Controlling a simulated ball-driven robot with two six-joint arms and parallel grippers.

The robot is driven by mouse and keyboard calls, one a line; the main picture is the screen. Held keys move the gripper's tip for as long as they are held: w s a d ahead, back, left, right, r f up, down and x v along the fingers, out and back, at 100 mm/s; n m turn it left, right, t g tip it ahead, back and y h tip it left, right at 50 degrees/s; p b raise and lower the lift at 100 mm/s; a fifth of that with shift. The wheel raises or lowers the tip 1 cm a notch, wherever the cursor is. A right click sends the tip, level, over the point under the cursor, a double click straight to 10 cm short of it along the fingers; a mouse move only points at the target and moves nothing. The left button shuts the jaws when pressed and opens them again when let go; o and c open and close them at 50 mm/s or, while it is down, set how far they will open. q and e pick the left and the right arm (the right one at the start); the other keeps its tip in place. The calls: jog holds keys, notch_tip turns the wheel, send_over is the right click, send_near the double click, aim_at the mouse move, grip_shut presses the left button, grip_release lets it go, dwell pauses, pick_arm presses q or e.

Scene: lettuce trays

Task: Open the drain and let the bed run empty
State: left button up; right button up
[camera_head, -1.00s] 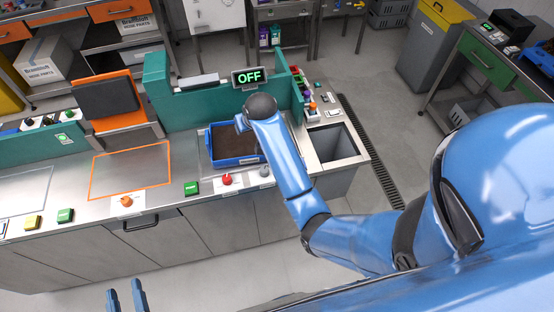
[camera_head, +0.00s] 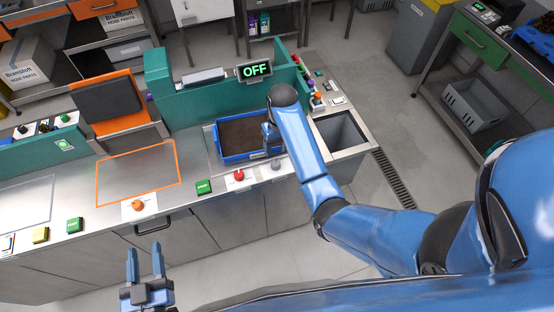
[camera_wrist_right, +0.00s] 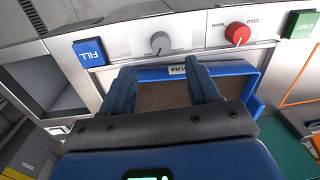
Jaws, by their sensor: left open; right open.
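A blue tray (camera_head: 222,156) with a dark brown bed (camera_head: 243,132) sits on the steel counter, and its rim shows in the right wrist view (camera_wrist_right: 252,84). My right gripper (camera_head: 268,142) is over the tray's right part. In the right wrist view my right gripper (camera_wrist_right: 160,72) is open and empty, its fingers spread above the tray's label end. A grey knob (camera_head: 276,165) and a red knob (camera_head: 239,176) stand at the counter front, beyond the fingertips in the right wrist view. My left gripper (camera_head: 144,248) is open and empty in front of the counter. No drain is clearly identifiable.
A square basin (camera_head: 341,134) opens right of the tray. A blue FILL button (camera_wrist_right: 90,52) lies near the grey knob, and a green START button (camera_wrist_right: 303,27) beyond the red one. A screen (camera_head: 255,70) reads OFF. An orange-outlined area (camera_head: 140,174) is empty.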

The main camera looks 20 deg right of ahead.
aim_at(276, 162)
jog(key=f, duration=0.8)
jog(key=shift+a+f+p, duration=0.3)
jog(key=shift+p, duration=0.1)
jog(key=shift+c, duration=0.2)
jog(key=c, duration=1)
jog(key=shift+r+m+p, duration=0.15)
jog(key=shift+m+p, duration=0.4)
jog(key=shift+m, duration=0.95)
jog(key=o, duration=1)
jog(key=shift+o, duration=0.2)
notch_tip(276, 162, up, 11)
jog(key=b, duration=0.1)
jog(key=shift+d+f, duration=0.2)
jog(key=shift+d, duration=0.1)
